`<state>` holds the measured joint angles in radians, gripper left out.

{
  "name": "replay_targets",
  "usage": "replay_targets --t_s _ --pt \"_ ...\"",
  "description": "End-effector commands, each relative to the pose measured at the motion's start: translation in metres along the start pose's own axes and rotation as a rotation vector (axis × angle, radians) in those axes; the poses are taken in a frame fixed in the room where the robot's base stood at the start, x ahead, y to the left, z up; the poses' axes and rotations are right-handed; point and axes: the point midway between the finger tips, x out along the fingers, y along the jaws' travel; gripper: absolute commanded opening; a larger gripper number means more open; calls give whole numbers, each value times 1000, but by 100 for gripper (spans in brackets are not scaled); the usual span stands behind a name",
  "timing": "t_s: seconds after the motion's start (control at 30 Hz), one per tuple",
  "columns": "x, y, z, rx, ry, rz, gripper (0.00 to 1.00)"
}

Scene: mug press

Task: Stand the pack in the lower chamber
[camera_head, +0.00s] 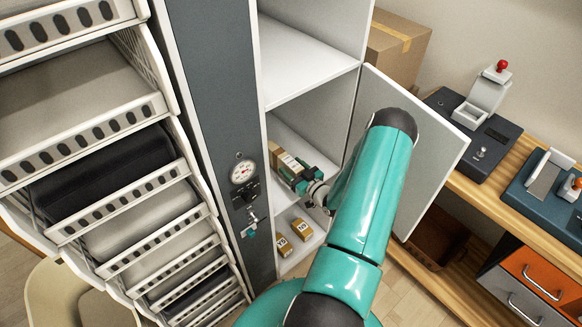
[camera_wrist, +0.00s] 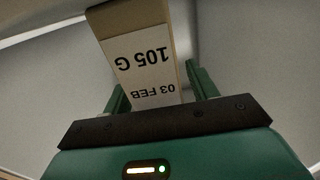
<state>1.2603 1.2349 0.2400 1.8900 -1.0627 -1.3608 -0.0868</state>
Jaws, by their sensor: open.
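A tan pack (camera_head: 290,163) with a white label is inside the white cabinet's chamber behind the open door. In the wrist view the pack (camera_wrist: 138,45) shows its label, reading "105 G" and "03 FEB" upside down. My gripper (camera_head: 297,179) is inside that chamber, right at the pack. In the wrist view my gripper (camera_wrist: 160,90) is open, with one green finger on each side of the pack. A gap shows on the right; contact on the left is unclear.
Two labelled packs (camera_head: 292,238) sit in the compartment below. The open door (camera_head: 425,150) stands right of my arm. A gauge (camera_head: 243,172) is on the grey column at left. Racks of trays (camera_head: 75,105) stand further left. A wooden bench (camera_head: 500,205) holds devices at right.

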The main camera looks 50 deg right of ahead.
Motion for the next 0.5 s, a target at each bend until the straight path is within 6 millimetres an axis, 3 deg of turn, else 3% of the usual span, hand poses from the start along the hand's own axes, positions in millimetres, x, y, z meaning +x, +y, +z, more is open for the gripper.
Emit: replay_targets --t_s 0.3,0.5 --pt "-68 0 0 0 -2 2 58" --pt "-100 0 0 1 -1 2 58"
